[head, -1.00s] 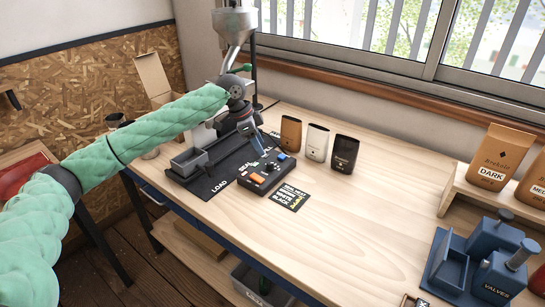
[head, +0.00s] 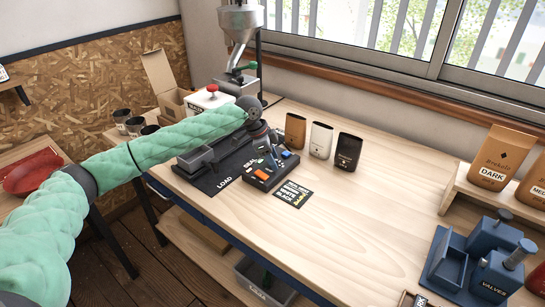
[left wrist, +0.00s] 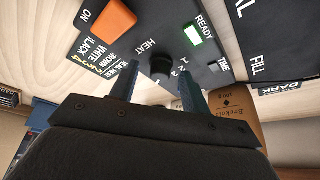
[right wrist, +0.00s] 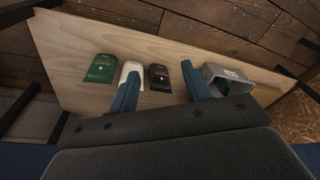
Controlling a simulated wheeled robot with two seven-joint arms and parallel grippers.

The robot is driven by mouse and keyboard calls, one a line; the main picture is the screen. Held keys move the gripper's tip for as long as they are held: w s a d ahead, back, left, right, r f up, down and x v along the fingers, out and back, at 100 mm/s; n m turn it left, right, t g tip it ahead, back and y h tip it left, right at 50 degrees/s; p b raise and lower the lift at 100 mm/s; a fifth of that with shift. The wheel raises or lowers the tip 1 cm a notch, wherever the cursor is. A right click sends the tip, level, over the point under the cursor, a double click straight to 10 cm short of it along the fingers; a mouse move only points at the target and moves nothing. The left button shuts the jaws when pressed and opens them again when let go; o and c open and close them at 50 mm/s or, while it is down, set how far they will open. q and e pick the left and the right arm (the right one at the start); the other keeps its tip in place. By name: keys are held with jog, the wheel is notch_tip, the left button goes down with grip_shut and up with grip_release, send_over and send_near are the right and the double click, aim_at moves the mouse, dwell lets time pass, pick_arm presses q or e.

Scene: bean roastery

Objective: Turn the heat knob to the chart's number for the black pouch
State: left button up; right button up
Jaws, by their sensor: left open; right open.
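The black heat knob (left wrist: 160,63) sits on the dark control panel (head: 258,182), beside the word HEAT and a row of small numbers. My left gripper (left wrist: 158,68) is open, its two blue fingers on either side of the knob with gaps visible; whether they touch it cannot be told. The chart card (head: 292,194) lies on the bench by the panel and shows upside down in the left wrist view (left wrist: 98,52); its numbers are partly hidden and hard to read. The black pouch (head: 347,152) stands upright at the right of the pouch row. My right gripper (right wrist: 160,72) is open and empty.
The white pouch (head: 320,140) and brown pouch (head: 295,130) stand behind the panel. An orange switch (left wrist: 107,18) and green READY light (left wrist: 195,31) flank the knob. A blue valves box (head: 495,275) stands at right. The bench middle is clear. The right wrist view shows a lower shelf with pouches (right wrist: 102,68).

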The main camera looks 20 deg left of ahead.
pick_arm(q)
jog(key=shift+c, duration=0.5)
pick_arm(e)
jog(key=shift+s+f, duration=0.1)
jog(key=shift+s, duration=0.1)
pick_arm(q)
jog(key=c, duration=0.7)
jog(key=shift+c, duration=0.9)
pick_arm(e)
jog(key=shift+a, duration=0.2)
pick_arm(q)
jog(key=n+p, duration=0.2)
jog(key=p, duration=0.1)
jog(key=shift+r+t+y, duration=0.15)
jog(key=shift+t+y, duration=0.15)
jog(key=shift+t, duration=0.1)
jog(key=n+t+p, duration=0.1)
jog(key=n+p, duration=0.2)
jog(key=shift+s+d, duration=0.1)
jog(key=shift+n+y+p, duration=0.4)
jog(key=shift+n+p, duration=0.05)
jog(key=shift+n, duration=0.05)
pick_arm(e)
notch_tip(320, 180, down, 26)
jog(key=s+d, duration=0.2)
jog(key=shift+d+f+h, duration=0.2)
jog(key=shift+d+h, duration=0.1)
jog(key=shift+s, duration=0.1)
pick_arm(q)
jog(key=o, duration=1)
